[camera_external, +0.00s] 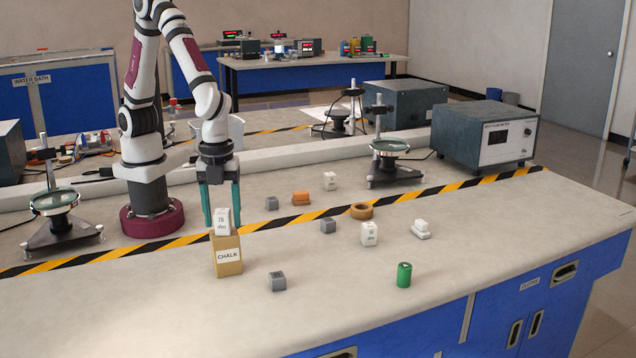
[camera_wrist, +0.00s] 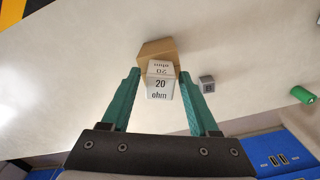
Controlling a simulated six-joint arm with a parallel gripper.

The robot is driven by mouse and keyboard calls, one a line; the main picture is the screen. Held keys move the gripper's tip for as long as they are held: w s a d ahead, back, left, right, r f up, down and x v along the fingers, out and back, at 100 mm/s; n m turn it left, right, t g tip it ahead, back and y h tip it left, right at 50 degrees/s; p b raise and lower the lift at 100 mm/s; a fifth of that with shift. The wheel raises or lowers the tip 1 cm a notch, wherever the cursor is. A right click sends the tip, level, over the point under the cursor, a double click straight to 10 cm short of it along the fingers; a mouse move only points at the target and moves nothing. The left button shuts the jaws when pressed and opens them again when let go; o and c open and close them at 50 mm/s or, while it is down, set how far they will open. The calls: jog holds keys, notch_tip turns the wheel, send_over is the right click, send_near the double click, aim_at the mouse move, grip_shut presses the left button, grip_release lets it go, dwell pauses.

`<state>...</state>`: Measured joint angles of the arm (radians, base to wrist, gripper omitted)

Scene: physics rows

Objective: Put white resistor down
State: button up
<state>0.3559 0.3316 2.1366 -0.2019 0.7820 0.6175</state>
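A white block resistor marked 20 ohm (camera_external: 222,220) appears to rest on top of the tan chalk box (camera_external: 228,262). In the wrist view the resistor (camera_wrist: 160,88) is between and slightly beyond my fingers, with the tan box (camera_wrist: 155,47) beneath it. My gripper (camera_external: 221,212) points down over the box, its teal fingers spread on both sides of the resistor. The wrist view shows my gripper (camera_wrist: 159,72) open, with a gap between each finger and the resistor. A second white block with ohm lettering (camera_external: 369,234) stands on the bench to the right.
A magnifier stand (camera_external: 390,160) and a grey instrument (camera_external: 485,138) are behind. The bench front is mostly clear.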

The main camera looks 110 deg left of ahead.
aim_at(222, 211)
jog(key=shift+o, duration=0.2)
notch_tip(222, 211, up, 12)
jog(key=s+a+f+n+y, duration=0.1)
jog(key=s+a+n, duration=0.6)
jog(key=s+a, duration=0.7)
jog(key=s, duration=0.3)
jog(key=shift+s+a+n+y, duration=0.3)
jog(key=shift+a+n+y, duration=0.1)
